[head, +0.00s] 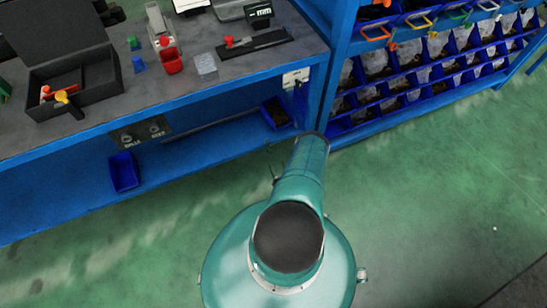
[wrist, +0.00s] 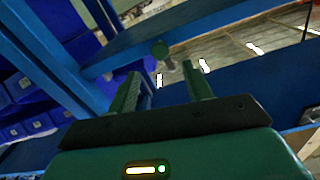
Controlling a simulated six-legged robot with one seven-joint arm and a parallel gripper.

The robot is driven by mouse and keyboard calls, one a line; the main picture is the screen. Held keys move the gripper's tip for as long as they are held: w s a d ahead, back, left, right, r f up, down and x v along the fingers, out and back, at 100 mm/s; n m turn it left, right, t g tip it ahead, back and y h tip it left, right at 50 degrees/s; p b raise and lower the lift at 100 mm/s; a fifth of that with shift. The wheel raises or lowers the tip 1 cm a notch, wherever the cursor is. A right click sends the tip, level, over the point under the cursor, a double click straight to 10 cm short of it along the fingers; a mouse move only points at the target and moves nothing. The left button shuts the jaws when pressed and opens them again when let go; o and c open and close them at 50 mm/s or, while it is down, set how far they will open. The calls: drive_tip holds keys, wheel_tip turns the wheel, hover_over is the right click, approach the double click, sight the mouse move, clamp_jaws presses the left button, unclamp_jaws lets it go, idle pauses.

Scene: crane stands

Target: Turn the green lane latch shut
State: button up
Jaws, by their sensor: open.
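The green lane latch (head: 458,14) shows in the head view as a small green loop at the front of the blue rack, top right. It sits between a yellow one and a blue one. Its exact angle is too small to tell. In the wrist view my gripper (wrist: 161,78) is open, its two dark green fingers apart with nothing between them. A small round dark green knob (wrist: 159,48) shows just beyond the fingertips, against a blue beam. I cannot tell whether it belongs to the green latch. In the head view the gripper itself is hidden behind my arm.
An orange latch (head: 375,33) and a yellow latch (head: 420,21) are on the same rack, above rows of blue bins (head: 400,92). A grey workbench (head: 215,85) with small parts and a black box (head: 75,85) stands left. Green floor is clear at right.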

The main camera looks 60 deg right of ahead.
drive_tip(key=shift+v, duration=2)
